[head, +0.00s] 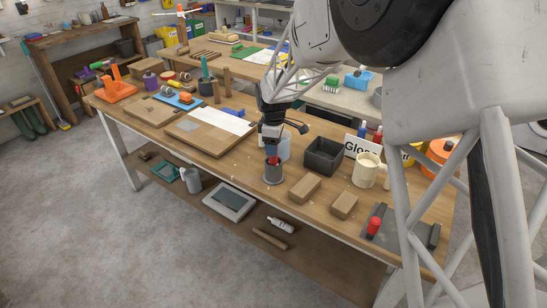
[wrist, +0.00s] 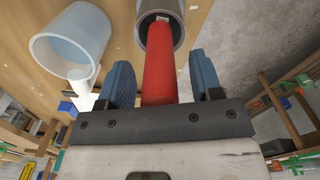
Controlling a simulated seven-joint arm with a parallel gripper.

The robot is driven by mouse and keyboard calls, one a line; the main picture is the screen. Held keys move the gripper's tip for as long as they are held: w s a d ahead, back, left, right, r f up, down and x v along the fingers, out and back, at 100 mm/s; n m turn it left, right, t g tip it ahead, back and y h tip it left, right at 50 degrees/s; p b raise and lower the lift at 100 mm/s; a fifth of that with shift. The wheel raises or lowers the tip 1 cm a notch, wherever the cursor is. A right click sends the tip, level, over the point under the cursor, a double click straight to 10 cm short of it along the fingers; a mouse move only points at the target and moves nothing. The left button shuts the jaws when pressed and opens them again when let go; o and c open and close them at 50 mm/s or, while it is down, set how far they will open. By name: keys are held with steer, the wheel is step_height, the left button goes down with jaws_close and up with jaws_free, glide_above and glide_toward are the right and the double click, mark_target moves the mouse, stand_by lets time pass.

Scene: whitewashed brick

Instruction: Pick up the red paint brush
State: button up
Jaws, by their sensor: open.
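The red paint brush (wrist: 160,78) shows in the wrist view as a thick red handle rising from a grey cup (wrist: 141,27). In the head view only a small red part of the brush (head: 272,161) shows above the grey cup (head: 273,175), which stands near the table's front edge. My gripper (wrist: 161,62) is open, with its two blue finger pads on either side of the red handle. A gap shows between the handle and each pad. In the head view my gripper (head: 271,148) is directly above the cup. The brush's lower end is hidden inside the cup.
A translucent pale-blue cup (wrist: 45,55) stands close beside the grey cup. To the right are a dark open box (head: 323,157), wooden blocks (head: 304,188), a cream mug (head: 366,171) and a sign. A wooden board (head: 205,136) lies to the left.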

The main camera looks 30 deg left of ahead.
steer(key=shift+c, duration=0.2)
steer(key=c, duration=1)
steer(key=shift+o, duration=0.2)
steer(key=shift+r, duration=0.15)
steer(key=shift+r, duration=4.9)
